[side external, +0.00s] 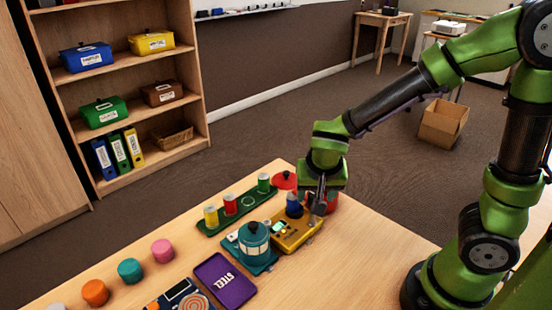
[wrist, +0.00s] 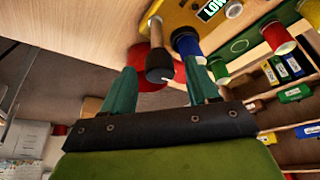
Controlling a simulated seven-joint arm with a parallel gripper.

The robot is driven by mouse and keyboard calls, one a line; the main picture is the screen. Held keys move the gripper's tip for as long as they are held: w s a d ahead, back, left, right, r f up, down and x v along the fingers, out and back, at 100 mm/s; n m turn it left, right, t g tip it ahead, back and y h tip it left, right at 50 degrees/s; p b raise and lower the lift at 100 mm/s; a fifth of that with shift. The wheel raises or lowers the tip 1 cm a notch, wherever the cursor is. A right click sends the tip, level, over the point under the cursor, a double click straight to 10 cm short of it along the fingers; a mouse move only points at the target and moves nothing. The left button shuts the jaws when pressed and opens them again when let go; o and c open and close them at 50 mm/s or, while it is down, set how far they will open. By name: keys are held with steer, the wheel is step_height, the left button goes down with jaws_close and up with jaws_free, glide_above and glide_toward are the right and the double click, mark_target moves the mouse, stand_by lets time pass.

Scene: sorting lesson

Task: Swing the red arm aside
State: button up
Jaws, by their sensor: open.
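A yellow device (side external: 297,232) with a small lit screen sits on the table, and it also shows at the top of the wrist view (wrist: 180,14). A blue cylinder (side external: 293,205) stands on it. In the wrist view a short reddish-brown post (wrist: 156,32) with a dark cylindrical end (wrist: 160,65) projects from the device; it may be the red arm, but I cannot tell surely. A red round thing (side external: 332,202) shows beside my gripper (side external: 318,207). My gripper is open, its teal fingers apart in the wrist view (wrist: 162,82), with the dark end near the space between them.
A green tray (side external: 238,212) with several coloured cylinders and a red lidded object (side external: 285,181) stand behind. A teal canister (side external: 254,240) and purple tray (side external: 225,282) are at left. The table's front right (side external: 375,262) is clear.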

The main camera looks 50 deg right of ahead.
steer(key=c, duration=1)
steer(key=shift+n, duration=0.3)
steer(key=n+t+y, duration=0.1)
steer(key=n, duration=0.2)
steer(key=shift+s+d+n, duration=0.1)
steer(key=shift+n, duration=0.2)
steer(key=n+y, duration=0.2)
steer(key=n, duration=0.3)
steer(key=shift+d, duration=0.15)
steer(key=n+y, duration=0.2)
steer(key=n, duration=0.2)
steer(key=shift+d, duration=0.1)
steer(key=shift+d+n+g+y, duration=0.1)
steer(key=shift+n+g+y, duration=0.2)
steer(key=shift+n, duration=0.85)
steer(key=shift+n+g+y, duration=0.2)
steer(key=shift+n+y, duration=0.2)
steer(key=shift+n, duration=0.75)
